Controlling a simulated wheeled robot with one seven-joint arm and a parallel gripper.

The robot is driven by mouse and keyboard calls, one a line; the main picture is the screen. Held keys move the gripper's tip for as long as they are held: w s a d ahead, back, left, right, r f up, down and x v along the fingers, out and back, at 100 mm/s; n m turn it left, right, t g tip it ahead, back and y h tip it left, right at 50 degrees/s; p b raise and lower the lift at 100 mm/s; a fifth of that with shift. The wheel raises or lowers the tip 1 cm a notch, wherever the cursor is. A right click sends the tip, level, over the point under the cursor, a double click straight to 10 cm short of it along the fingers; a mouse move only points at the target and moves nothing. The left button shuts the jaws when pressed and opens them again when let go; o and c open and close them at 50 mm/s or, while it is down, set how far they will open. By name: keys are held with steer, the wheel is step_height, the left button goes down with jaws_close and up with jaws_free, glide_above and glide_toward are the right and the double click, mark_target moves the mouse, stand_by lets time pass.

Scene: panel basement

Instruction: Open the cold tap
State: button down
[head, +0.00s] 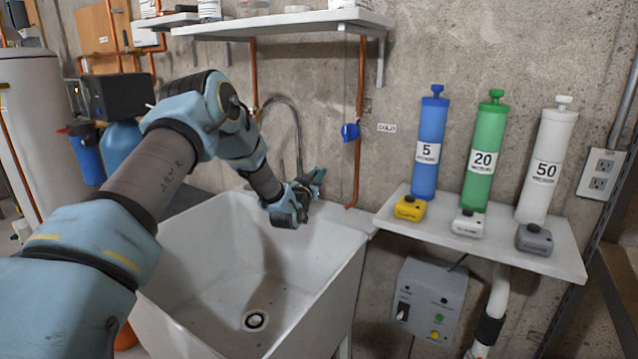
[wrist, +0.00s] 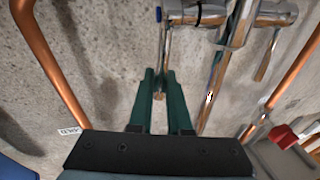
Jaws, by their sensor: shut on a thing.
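The chrome mixer tap (wrist: 210,15) spans the top of the wrist view. A thin lever with a blue mark (wrist: 158,14), the cold tap lever (wrist: 164,55), hangs from its left side there. My gripper (wrist: 160,85) has its two green fingers closed around this lever, with the lever's end showing between them. In the head view my gripper (head: 313,178) is at the back rim of the sink, and the arm hides part of the tap. The curved spout (head: 290,105) rises behind it.
A white sink (head: 215,285) lies below. A copper pipe with a blue valve handle (head: 349,131) and a "COLD" label (head: 387,127) are to the right. A shelf (head: 480,232) holds blue, green and white cylinders. The wrist view shows a second chrome lever (wrist: 268,55) and a red handle (wrist: 285,136).

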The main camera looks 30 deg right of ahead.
steer(key=shift+s+a+f+n+t+h+b, duration=0.3)
steer(key=shift+a+t+h+b, duration=0.35)
steer(key=shift+b, duration=2.4)
steer(key=shift+s+a+f+n+t+h+b, duration=0.4)
steer(key=shift+t+b, duration=0.5)
steer(key=shift+b, duration=2.15)
steer(key=shift+s+a+f+n+t+h+b, duration=0.15)
steer(key=shift+a+f+t+h+b, duration=0.4)
steer(key=shift+b, duration=2.5)
steer(key=t+b, duration=0.1)
steer(key=b, duration=0.2)
steer(key=shift+r+n+h, duration=0.15)
steer(key=shift+n+h, duration=0.2)
steer(key=shift+h, duration=0.05)
steer(key=shift+s+a+t+b, duration=0.1)
steer(key=shift+t+b, duration=0.2)
steer(key=shift+b, duration=0.1)
steer(key=shift+r+t+b, duration=0.15)
steer(key=shift+t+b, duration=0.15)
steer(key=shift+b, duration=0.15)
steer(key=c, duration=0.9)
jaws_free()
steer(key=shift+o, duration=0.2)
steer(key=shift+a, duration=0.1)
steer(key=b+v, duration=0.1)
steer(key=v, duration=0.9)
steer(key=shift+s+a+f, duration=0.2)
steer(key=shift+f, duration=0.05)
